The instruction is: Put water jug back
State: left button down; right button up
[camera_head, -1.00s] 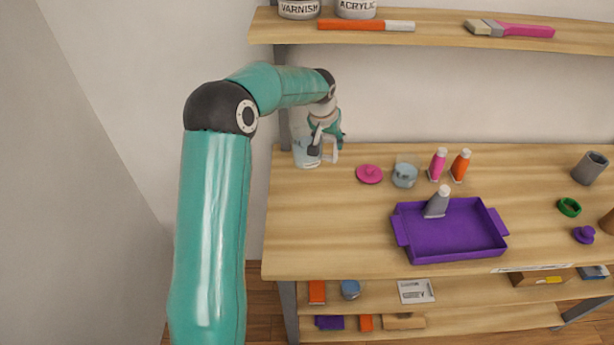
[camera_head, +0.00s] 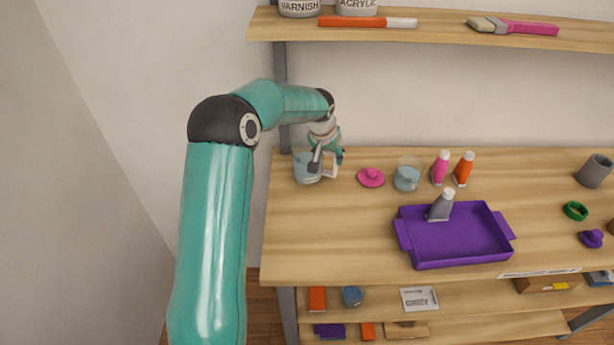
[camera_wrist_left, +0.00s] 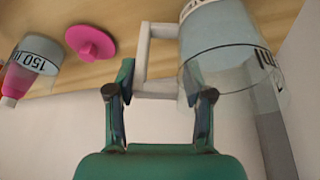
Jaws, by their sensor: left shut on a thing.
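The water jug (camera_head: 306,172) is clear with bluish water and a white handle. It stands about upright at the back left corner of the table; I cannot tell whether its base touches the wood. My left gripper (camera_head: 326,161) is shut on the handle, at the jug's right side. In the left wrist view the jug (camera_wrist_left: 222,45) fills the upper right, and its handle lies between the fingers of the gripper (camera_wrist_left: 162,92). My right gripper is out of view.
Right of the jug are a pink lid (camera_head: 370,177), a small glass beaker (camera_head: 407,178), and pink (camera_head: 440,168) and orange (camera_head: 463,169) tubes. A purple tray (camera_head: 457,243) with a grey tube (camera_head: 441,206) is in front. The table's front left is clear.

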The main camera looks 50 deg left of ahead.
pick_arm(q)
jog(key=shift+f, duration=0.1)
jog(key=shift+c, duration=1.1)
grip_release()
jog(key=c, duration=0.4)
jog(key=p+v, duration=0.3)
jog(key=v, duration=0.6)
